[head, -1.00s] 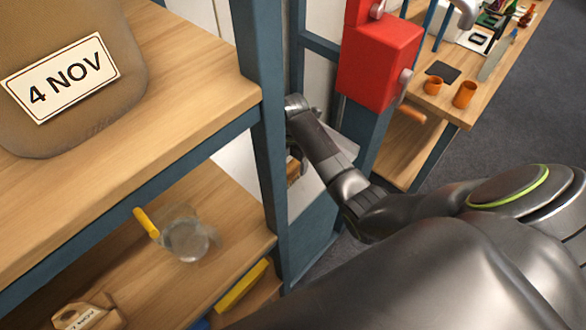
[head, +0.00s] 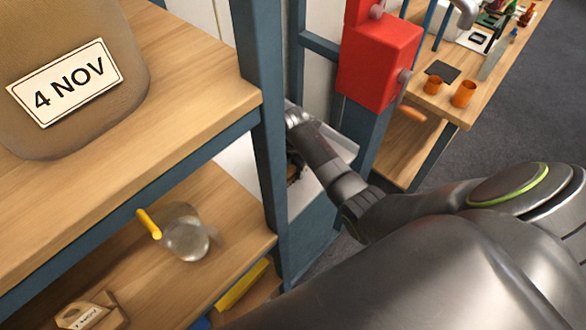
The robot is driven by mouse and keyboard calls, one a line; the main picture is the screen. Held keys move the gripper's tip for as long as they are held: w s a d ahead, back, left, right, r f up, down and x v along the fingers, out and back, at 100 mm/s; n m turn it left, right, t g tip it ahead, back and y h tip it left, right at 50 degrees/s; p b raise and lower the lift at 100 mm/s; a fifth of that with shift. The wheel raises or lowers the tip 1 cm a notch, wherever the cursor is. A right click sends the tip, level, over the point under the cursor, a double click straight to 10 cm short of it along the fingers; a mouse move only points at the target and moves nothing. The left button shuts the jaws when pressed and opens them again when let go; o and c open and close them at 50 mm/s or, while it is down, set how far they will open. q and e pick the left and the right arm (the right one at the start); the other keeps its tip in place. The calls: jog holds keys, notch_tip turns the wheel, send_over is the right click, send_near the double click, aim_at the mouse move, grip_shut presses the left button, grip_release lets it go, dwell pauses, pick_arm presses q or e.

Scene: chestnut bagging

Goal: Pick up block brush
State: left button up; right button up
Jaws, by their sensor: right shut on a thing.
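My right arm reaches in from the right, and its gripper (head: 291,158) is partly hidden behind the blue shelf post. It is shut on a small dark brown thing (head: 294,175), which I take to be the block brush, over a white surface. Little of the brush shows, so its bristles and tilt cannot be told. My left gripper is not in view.
The blue post (head: 262,130) stands close to the gripper. The wooden shelves hold a brown sack (head: 75,130) labelled "4 NOV" and a clear round vessel with a yellow handle (head: 186,240). A red box (head: 380,62) stands right of the gripper.

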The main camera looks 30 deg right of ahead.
jog(key=shift+r+b, duration=0.45)
jog(key=shift+r, duration=4.6)
